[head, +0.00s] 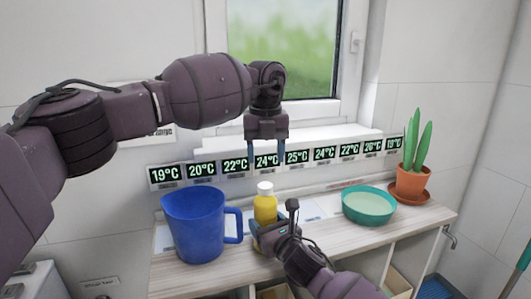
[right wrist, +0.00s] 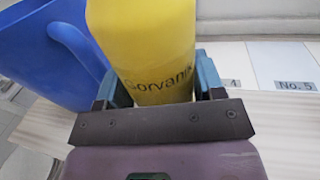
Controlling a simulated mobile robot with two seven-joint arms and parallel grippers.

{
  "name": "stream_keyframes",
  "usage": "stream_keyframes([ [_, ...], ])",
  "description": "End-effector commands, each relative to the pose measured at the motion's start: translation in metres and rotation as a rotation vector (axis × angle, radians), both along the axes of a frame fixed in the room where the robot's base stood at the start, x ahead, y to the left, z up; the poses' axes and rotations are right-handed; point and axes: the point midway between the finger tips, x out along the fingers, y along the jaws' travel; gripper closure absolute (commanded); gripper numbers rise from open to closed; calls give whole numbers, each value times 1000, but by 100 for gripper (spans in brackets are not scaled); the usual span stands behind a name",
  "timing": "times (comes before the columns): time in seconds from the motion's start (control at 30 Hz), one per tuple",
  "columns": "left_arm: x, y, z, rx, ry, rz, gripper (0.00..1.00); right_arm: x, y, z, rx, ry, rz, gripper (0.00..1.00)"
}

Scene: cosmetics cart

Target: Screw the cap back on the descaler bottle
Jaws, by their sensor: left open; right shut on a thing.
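The yellow descaler bottle (head: 265,209) stands upright on the cart top, with a white cap (head: 265,187) at its top; I cannot tell whether the cap is tight. My right gripper (head: 267,234) is shut on the lower part of the bottle. In the right wrist view the bottle (right wrist: 145,50) is between its two blue fingers, lettering facing the camera; the cap is out of that view. My left gripper (head: 266,154) is open and empty, pointing down, above the cap and apart from it.
A blue jug (head: 192,228) stands close left of the bottle, its handle towards it. A teal bowl (head: 369,207) and a potted plant (head: 411,183) stand to the right. A row of temperature displays (head: 297,157) lines the wall behind.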

Motion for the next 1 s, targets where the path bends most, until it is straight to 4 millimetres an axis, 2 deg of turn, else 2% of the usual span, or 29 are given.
stream_keyframes([
  [0.1,0,0,0,1,1,117,43,0,0,0,0,0,0,100],
  [0.3,0,0,0,2,1,222,43,0,0,0,0,0,0,100],
  [0.73,0,0,-1,2,1,235,43,0,0,0,0,0,0,100],
  [0.87,0,0,-10,2,4,234,43,0,0,0,0,0,0,100],
  [1.0,-1,0,-28,1,4,233,43,0,0,0,0,0,0,100],
])
